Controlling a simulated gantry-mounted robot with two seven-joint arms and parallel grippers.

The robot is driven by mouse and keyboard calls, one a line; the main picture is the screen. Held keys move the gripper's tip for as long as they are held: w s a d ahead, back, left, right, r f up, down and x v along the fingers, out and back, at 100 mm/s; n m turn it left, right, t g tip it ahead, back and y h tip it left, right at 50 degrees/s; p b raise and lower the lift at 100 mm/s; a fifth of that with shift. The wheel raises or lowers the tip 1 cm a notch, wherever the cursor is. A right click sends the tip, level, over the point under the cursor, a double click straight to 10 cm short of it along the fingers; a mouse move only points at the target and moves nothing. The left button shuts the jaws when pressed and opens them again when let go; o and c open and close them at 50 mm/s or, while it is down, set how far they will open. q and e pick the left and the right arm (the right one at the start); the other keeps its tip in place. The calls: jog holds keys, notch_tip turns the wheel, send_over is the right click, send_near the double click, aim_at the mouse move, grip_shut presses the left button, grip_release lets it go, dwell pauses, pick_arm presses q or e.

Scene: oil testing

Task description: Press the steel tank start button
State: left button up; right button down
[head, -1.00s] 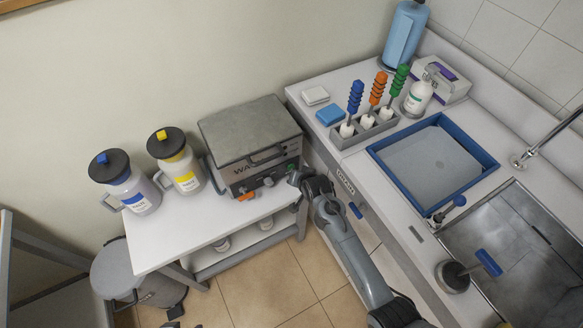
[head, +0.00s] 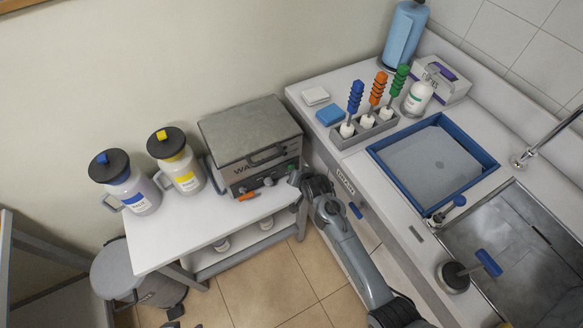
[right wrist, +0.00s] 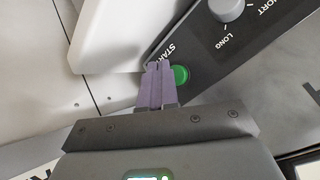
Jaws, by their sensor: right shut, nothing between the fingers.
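The steel tank (head: 250,132) is a grey box with a lid and handle, standing on the white side table. Its dark front panel shows in the right wrist view (right wrist: 212,52), with a round green button (right wrist: 181,75) beside the word START and a grey knob. My right gripper (head: 294,177) is at the right end of the panel. In the right wrist view its purple fingertips (right wrist: 158,68) are shut and empty, just left of the green button and overlapping its edge. I cannot tell whether they touch it. My left gripper is not in view.
Blue-labelled (head: 138,192) and yellow-labelled (head: 183,175) jugs stand left of the tank on the white table (head: 195,230). An orange switch (head: 247,196) is low on the panel. The counter (head: 345,170) with its DRAIN label is close to the right of my gripper.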

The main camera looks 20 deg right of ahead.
jog(key=shift+w, duration=0.2)
jog(key=shift+w, duration=0.2)
dwell(0.4)
jog(key=shift+w+a+b, duration=0.15)
jog(key=shift+w+b, duration=0.2)
jog(key=shift+w, duration=0.15)
dwell(0.4)
jog(key=shift+s, duration=0.1)
dwell(0.4)
jog(key=shift+s+r+p, duration=0.15)
jog(key=shift+s+p, duration=0.3)
jog(key=shift+p, duration=0.35)
jog(key=shift+s+d, duration=0.2)
jog(key=shift+s, duration=0.1)
